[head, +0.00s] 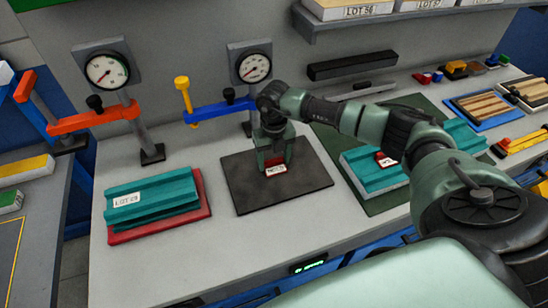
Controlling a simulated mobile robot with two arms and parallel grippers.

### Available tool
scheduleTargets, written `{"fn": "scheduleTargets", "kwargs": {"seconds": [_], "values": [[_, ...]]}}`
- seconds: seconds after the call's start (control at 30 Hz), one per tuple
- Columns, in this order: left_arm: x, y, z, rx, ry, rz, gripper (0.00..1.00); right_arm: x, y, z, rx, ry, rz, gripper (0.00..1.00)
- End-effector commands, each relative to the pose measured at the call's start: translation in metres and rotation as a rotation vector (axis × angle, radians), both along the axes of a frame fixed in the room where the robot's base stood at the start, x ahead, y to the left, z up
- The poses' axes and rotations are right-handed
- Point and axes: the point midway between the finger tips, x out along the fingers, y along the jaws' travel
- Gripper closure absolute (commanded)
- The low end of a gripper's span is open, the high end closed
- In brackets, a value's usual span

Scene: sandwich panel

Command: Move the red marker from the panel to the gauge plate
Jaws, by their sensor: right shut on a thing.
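My right gripper (274,158) reaches in from the right and points down over the dark square plate (245,196) in front of the blue-armed gauge. It is shut on a small red marker with a white label (276,170). The marker is at or just above the plate; I cannot tell whether it touches. A teal ribbed panel (365,176) lies to the right on a dark green mat, partly hidden by my arm. Another red tag with a white label (385,160) sits on it. My left gripper is out of view.
A teal panel labelled LOT 29 (150,200) lies on a red plate at left. Two dial gauges (107,70) (254,68) stand behind, with an orange and a blue clamp arm. Bare grey bench shows in front of the dark plate.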

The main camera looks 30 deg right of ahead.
Motion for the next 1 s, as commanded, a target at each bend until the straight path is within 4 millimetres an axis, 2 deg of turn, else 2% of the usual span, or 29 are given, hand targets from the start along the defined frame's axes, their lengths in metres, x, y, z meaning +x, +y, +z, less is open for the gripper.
{"fn": "scheduleTargets", "kwargs": {"seconds": [0.37, 0.4, 0.43, 0.47, 0.77, 0.87, 1.0], "values": [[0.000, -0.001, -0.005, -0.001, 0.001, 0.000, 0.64, 0.000, 0.000, -0.006, 0.000, -0.001, 0.000, 0.77], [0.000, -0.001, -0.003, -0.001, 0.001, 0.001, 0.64, 0.000, 0.000, -0.004, 0.000, -0.001, 0.000, 0.26], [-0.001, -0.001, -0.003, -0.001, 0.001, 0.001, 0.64, 0.000, 0.000, -0.004, 0.000, -0.001, 0.000, 0.17], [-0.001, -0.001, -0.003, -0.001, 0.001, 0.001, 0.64, 0.000, 0.000, -0.004, 0.000, -0.001, 0.000, 0.15], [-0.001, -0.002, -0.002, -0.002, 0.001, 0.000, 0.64, 0.000, 0.000, -0.002, 0.000, -0.001, 0.000, 0.15], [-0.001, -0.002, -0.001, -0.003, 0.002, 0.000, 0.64, 0.001, 0.000, 0.003, 0.000, -0.002, 0.000, 0.15], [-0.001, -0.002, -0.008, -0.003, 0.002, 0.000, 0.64, 0.002, 0.000, 0.024, 0.000, -0.006, 0.000, 0.15]]}}
